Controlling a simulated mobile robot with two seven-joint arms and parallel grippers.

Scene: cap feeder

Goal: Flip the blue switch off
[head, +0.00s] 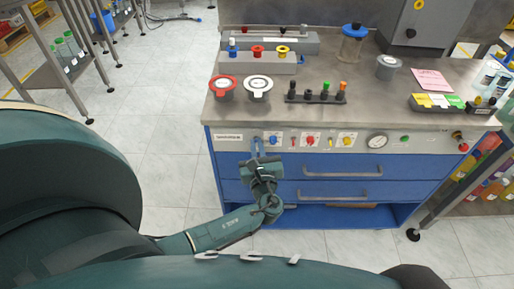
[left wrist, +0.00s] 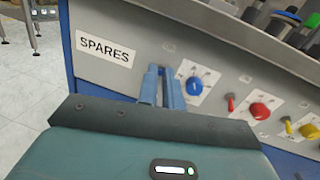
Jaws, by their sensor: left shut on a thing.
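My left gripper (head: 257,146) is at the left part of the grey control panel (head: 228,147). In the left wrist view its two blue-grey fingers (left wrist: 162,82) are close together, between the SPARES label (left wrist: 105,48) and the blue knob (left wrist: 194,86). The fingers are shut at the spot where the blue switch sits, left of the blue knob. They cover the switch almost wholly, so its lever position cannot be told. The blue knob also shows in the head view (head: 273,139), just right of the fingers. My right gripper is out of view.
The red switch (left wrist: 231,103), red knob (left wrist: 260,111) and yellow switch (left wrist: 287,126) follow to the right. A dial (head: 377,141) sits farther along. Blue drawers (head: 310,165) with bar handles lie below the panel. Lidded pots and a cap rack (head: 316,97) stand on the worktop.

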